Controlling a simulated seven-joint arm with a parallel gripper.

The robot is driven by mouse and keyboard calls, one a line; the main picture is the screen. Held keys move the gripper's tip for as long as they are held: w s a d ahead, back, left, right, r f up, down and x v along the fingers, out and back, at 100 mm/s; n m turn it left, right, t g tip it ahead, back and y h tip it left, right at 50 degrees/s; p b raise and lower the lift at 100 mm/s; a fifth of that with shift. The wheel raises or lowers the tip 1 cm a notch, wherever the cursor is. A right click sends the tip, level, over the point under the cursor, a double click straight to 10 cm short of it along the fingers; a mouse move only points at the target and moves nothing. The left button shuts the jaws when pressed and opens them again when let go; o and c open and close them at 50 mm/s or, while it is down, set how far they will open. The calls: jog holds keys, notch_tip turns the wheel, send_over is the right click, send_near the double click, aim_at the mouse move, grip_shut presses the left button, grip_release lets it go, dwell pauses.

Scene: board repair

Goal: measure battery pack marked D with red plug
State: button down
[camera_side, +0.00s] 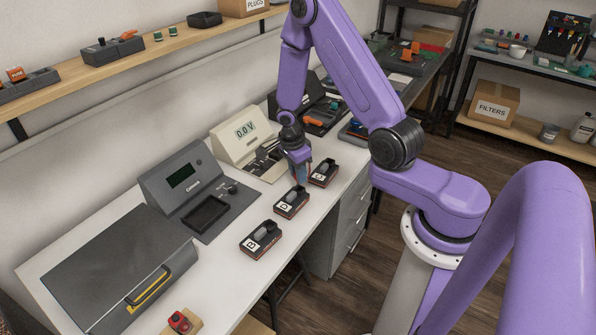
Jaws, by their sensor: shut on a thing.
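Three dark battery packs with brown-red sides and white letter labels stand in a slanting row along the front of the white bench. They are the near pack (261,238), the middle pack (290,204) and the far pack (324,172). The letters are too small to read surely, and I cannot make out plug colours. My gripper (301,181) points down with its fingertips at the top of the middle pack, and appears shut on it. The pack looks level and at bench height. The cream meter (240,134) behind shows 0.0 V.
A grey instrument with a dark screen (182,177) and tray stands left of the meter. A large grey lidded case (110,262) fills the bench's left end. A red button-like part (180,322) sits at the front. A wooden shelf (150,50) runs above.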

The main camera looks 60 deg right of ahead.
jog(key=shift+f, duration=1.55)
dwell(2.5)
jog(key=c, duration=0.6)
grip_release()
jog(key=shift+r, duration=1.6)
jog(key=shift+r, duration=2.9)
